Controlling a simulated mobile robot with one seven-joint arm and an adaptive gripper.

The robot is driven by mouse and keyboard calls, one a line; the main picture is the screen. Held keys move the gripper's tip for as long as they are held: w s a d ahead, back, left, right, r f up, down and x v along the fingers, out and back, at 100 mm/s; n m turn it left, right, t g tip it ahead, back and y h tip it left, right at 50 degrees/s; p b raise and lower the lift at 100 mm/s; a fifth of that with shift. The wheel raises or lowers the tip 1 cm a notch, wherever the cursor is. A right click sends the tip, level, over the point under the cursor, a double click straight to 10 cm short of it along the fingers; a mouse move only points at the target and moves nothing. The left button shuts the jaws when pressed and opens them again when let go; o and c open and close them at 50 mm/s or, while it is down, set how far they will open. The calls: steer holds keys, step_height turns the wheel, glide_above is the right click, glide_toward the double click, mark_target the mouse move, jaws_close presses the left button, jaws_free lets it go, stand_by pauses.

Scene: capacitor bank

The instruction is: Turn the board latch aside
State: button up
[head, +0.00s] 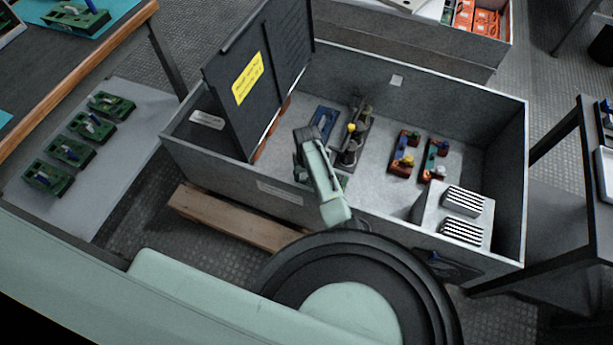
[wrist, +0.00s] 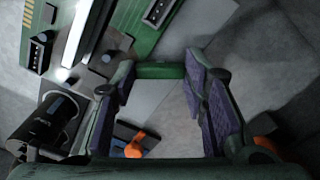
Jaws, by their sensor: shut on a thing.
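In the wrist view my gripper (wrist: 159,82) has its two purple-padded fingers apart, with a short green bar (wrist: 160,70) across between their tips. I cannot tell whether this bar is the board latch. A green circuit board (wrist: 112,18) with a bright metal strip and dark sockets lies beyond, at the upper left. In the head view my arm reaches over the near wall of the open grey box (head: 235,172). My fingertips and whatever they hold are mostly hidden there by the arm.
A raised dark lid with a yellow note (head: 248,78) stands at the box's left. A blue part (head: 323,120), a dark part with a yellow knob (head: 351,128) and red modules (head: 400,168) are inside. A black cylinder (wrist: 45,125) is close at my gripper's left.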

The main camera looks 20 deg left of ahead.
steer(key=n, duration=0.5)
steer(key=shift+w+r+n+p, duration=0.1)
steer(key=shift+n+p, duration=0.2)
steer(key=shift+p, duration=0.05)
steer(key=n, duration=0.5)
steer(key=shift+n, duration=0.4)
steer(key=o, duration=1.2)
steer(key=shift+c, duration=0.2)
